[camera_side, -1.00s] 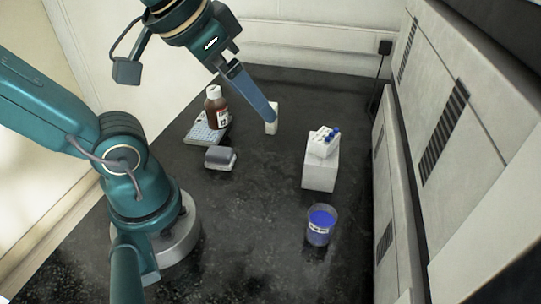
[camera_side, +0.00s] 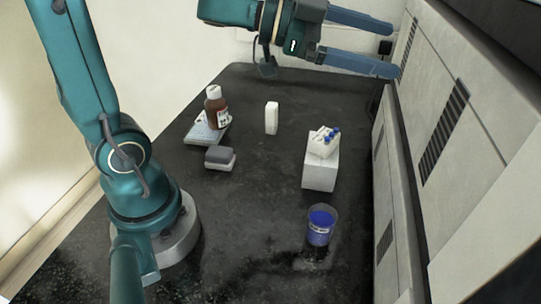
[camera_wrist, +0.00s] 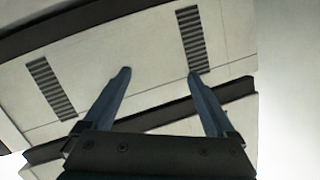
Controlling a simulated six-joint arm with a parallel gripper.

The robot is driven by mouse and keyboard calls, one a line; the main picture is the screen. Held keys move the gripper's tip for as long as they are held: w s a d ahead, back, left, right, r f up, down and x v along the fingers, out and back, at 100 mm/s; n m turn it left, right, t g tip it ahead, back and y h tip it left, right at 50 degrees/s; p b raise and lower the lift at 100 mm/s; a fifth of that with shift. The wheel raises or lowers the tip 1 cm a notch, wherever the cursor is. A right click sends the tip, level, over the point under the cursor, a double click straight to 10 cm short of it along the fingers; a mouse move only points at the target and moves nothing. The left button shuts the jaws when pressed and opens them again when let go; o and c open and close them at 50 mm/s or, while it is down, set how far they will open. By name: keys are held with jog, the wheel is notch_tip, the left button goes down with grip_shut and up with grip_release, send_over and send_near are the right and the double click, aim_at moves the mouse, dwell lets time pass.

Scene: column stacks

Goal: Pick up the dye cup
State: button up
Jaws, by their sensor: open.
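The dye cup (camera_side: 320,227) is a clear cup of blue liquid with a white label. It stands upright on the dark bench at the front right in the side view. My gripper (camera_side: 394,48) is raised high at the top of the side view, far above and behind the cup. Its two blue fingers point right toward the wall panels, spread apart with nothing between them. The wrist view shows the open fingers (camera_wrist: 160,72) against the vented panels; the cup is not in that view.
A white block (camera_side: 320,175) bearing a small rack with blue-capped tubes (camera_side: 324,141) stands behind the cup. A small white box (camera_side: 271,118), a brown bottle (camera_side: 216,108) on a tray (camera_side: 204,138) and a grey-topped block (camera_side: 220,158) stand farther left. Vented panels (camera_side: 440,130) line the right.

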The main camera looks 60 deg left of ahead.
aim_at(331, 227)
jog(key=s+d+f+m+g+h, duration=0.4)
jog(key=s+f+g, duration=0.2)
jog(key=s+g, duration=0.35)
jog(key=f, duration=1.7)
jog(key=shift+s+a+f, duration=0.1)
jog(key=shift+s+f, duration=0.15)
jog(key=shift+s, duration=0.1)
jog(key=shift+d+f, duration=0.3)
jog(key=shift+x, duration=2.25)
grip_shut()
jog(key=shift+r, duration=0.1)
